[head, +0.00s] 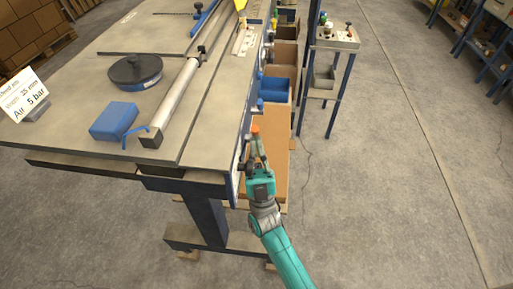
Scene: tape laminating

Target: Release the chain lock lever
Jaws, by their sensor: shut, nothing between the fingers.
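A small orange-red knob (255,129) shows at the right side edge of the workbench, just past my fingertips. It looks like the end of the chain lock lever; the rest of the lever is hidden or too small to make out. My gripper (256,146), on the teal arm, points away from me along the bench's side. Its fingers are shut and empty, right in front of the knob. I cannot tell whether they touch it.
The workbench (75,137) carries a blue box (114,121), a round dark disc (135,71) and a long metal cylinder (176,98). Bins, one of them blue (275,88), stand along its right side. A small stand (335,40) is behind. The floor at right is clear.

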